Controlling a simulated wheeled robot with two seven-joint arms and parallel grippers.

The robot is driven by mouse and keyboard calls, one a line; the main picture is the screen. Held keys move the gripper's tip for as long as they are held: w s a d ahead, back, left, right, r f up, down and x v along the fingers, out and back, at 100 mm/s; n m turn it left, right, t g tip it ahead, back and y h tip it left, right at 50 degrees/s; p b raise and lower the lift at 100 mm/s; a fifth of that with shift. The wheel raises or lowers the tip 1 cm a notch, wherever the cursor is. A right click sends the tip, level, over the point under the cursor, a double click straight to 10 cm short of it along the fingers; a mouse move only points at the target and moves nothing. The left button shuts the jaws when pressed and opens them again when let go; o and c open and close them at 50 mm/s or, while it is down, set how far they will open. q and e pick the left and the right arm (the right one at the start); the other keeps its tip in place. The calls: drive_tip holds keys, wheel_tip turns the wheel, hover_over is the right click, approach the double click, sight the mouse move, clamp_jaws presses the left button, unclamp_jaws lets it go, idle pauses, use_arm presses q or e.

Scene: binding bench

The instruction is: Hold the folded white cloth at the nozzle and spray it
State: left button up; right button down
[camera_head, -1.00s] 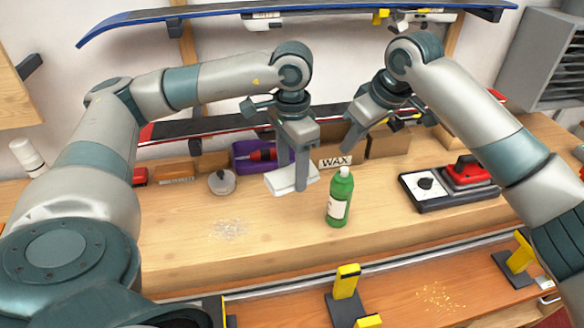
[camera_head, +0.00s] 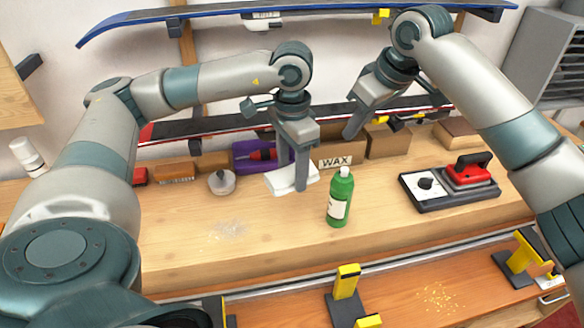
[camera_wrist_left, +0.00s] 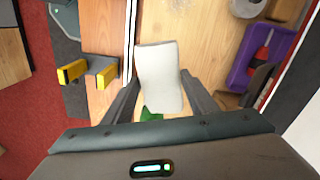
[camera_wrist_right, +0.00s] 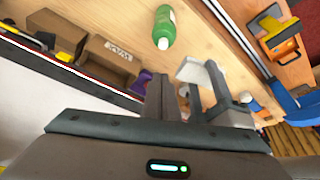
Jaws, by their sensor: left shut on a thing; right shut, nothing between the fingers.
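The folded white cloth (camera_head: 283,183) is held in my left gripper (camera_head: 300,186), level above the bench and just left of the bottle's top. The left wrist view shows the cloth (camera_wrist_left: 160,75) flat between the two fingers. The green bottle (camera_head: 340,203), with a pale cap and a white label, stands upright on the bench. The left wrist view shows only a sliver of it (camera_wrist_left: 150,115). My right gripper (camera_head: 349,134) is shut and empty, above and behind the bottle. In the right wrist view, its fingers (camera_wrist_right: 158,98) are together, apart from the bottle (camera_wrist_right: 164,27).
A box marked WAX (camera_head: 337,163), brown boxes and a purple case (camera_head: 245,154) line the bench's back. Yellow-topped clamps (camera_head: 347,282) stand in front. The left bench front is mostly clear.

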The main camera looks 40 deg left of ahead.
drive_tip(key=v, duration=1.1)
drive_tip(key=shift+r, duration=0.2)
drive_tip(key=shift+f, duration=0.1)
idle(0.3)
